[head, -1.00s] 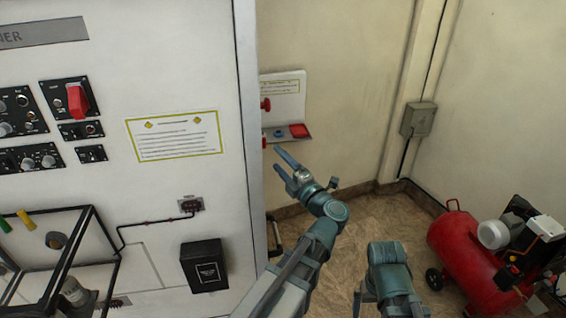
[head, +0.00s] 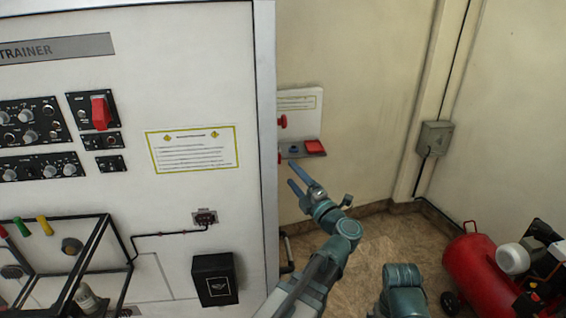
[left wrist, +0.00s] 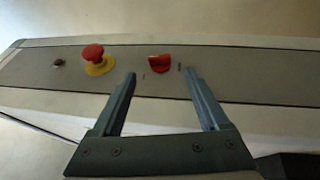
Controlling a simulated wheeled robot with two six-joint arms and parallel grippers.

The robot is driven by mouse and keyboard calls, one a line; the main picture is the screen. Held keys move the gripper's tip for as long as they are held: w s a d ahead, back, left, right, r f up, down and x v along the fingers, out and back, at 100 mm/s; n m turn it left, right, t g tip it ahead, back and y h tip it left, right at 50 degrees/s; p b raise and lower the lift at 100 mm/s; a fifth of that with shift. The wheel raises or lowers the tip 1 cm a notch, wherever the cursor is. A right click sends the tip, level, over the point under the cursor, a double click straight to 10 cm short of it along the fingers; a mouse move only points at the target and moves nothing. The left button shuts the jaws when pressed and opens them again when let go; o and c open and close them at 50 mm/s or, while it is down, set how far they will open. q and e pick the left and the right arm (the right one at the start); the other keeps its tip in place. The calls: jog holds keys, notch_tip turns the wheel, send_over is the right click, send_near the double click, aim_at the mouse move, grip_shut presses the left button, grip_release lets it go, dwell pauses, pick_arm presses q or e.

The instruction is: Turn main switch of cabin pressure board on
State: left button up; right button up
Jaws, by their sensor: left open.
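My left gripper (head: 290,173) is open in the head view, its fingers pointing up and left toward a small wall board (head: 310,104) beyond the edge of the big white panel. In the left wrist view a red rotary switch (left wrist: 159,63) sits on a grey strip (left wrist: 240,72), seen between the tips of the open left gripper (left wrist: 160,74). The fingers do not visibly grip it, and I cannot tell the remaining distance. A red mushroom button (left wrist: 93,54) on a yellow base stands left of it. My right gripper is out of view.
The white trainer panel (head: 190,105) fills the left, with a red-covered switch (head: 100,113). A black box (head: 214,279) hangs low on it. A red compressor (head: 480,270) stands on the floor at right.

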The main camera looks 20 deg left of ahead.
aim_at(280, 160)
pick_arm(q)
jog(key=shift+p+x, duration=0.4)
jog(key=shift+x, duration=2.8)
jog(key=shift+c, duration=0.3)
